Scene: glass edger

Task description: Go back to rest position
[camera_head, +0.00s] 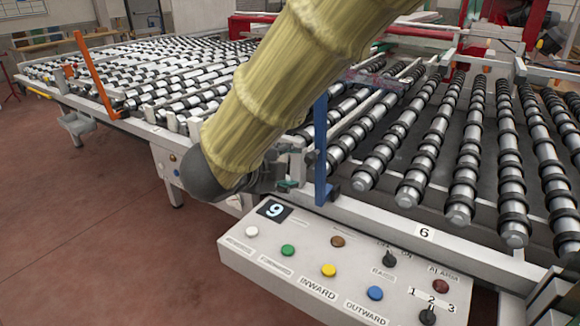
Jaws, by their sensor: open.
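My arm (290,75), in a yellow-green ribbed cover, comes down from the top of the head view to a dark wrist joint (203,178). My gripper (290,167) points right from that wrist, partly hidden behind the arm. Its fingers are open, and I see nothing held between them. It appears just left of a blue upright post (321,150) and above the back left of the control panel (305,245). I cannot tell the exact gap to the post.
The panel has coloured buttons, knobs and a "9" display (274,210). A roller conveyor (440,140) fills the right, and a second roller bed (150,75) reaches back left. An orange bar (95,72) stands on its edge. The red-brown floor (90,210) at left is clear.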

